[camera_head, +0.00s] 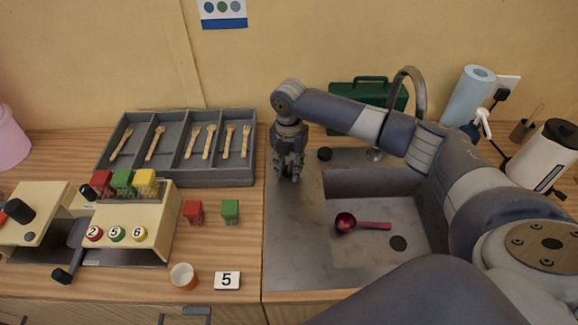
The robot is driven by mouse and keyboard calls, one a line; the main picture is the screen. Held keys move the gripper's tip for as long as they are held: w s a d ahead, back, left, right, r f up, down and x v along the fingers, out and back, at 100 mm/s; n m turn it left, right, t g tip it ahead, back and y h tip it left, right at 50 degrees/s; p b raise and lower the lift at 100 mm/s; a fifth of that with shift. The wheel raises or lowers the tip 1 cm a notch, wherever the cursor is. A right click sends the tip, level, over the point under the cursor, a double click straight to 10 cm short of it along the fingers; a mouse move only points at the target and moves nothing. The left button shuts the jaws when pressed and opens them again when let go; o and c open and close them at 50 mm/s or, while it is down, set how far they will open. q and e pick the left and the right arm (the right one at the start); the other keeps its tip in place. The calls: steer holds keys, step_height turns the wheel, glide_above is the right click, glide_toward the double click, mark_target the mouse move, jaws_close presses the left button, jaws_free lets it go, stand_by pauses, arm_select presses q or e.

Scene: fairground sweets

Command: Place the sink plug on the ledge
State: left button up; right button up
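The sink plug looks to be the small black round piece (325,154) on the steel ledge (345,158) behind the basin, left of the tap. My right gripper (288,176) points down over the steel surface left of the basin, to the left of the plug and apart from it. Its fingers look spread, with nothing seen between them. The basin (350,255) holds a dark round drain (398,243). My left gripper is not in view.
A red scoop (347,222) lies in the basin. The tap (416,90) stands behind it, before a green toolbox (368,92). On the left are a grey tray (180,178) of wooden forks, a cream machine (140,215), small coloured boxes and a cup (183,277).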

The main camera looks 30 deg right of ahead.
mark_target(289, 166)
step_height(289, 166, up, 12)
steer(key=b, duration=0.3)
steer(key=shift+r, duration=0.2)
stand_by(0.3)
